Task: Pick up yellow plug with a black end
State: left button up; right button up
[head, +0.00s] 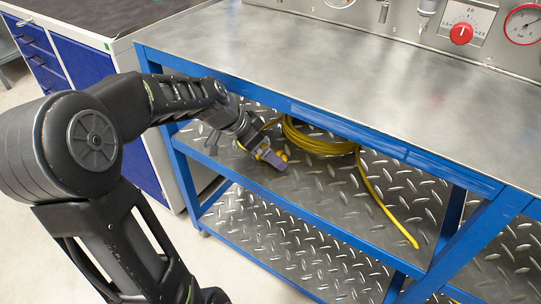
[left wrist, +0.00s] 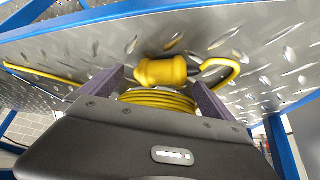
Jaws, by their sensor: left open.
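The yellow plug (left wrist: 162,71) lies on the metal tread-plate shelf in the left wrist view, with a dark piece at its right end. In the head view only a bit of yellow, probably this plug (head: 283,156), shows beside my fingers. My left gripper (head: 268,156) reaches in over the middle shelf under the bench top. In the left wrist view my left gripper (left wrist: 157,80) is open, its two fingers apart with the plug just beyond the gap between their tips. I cannot tell whether they touch it. My right gripper is not in view.
A coiled yellow cable (head: 318,142) lies on the shelf (head: 335,200) just right of my gripper, its tail running to the front right. The blue bench edge (head: 330,122) hangs above. Blue legs stand at the sides. A gauge panel (head: 440,35) stands on top.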

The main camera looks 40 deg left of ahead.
pick_arm(q)
jog(key=x, duration=0.3)
jog(key=shift+w+f, duration=0.1)
jog(key=shift+f, duration=0.05)
jog(key=shift+c, duration=0.6)
jog(key=c, duration=1.2)
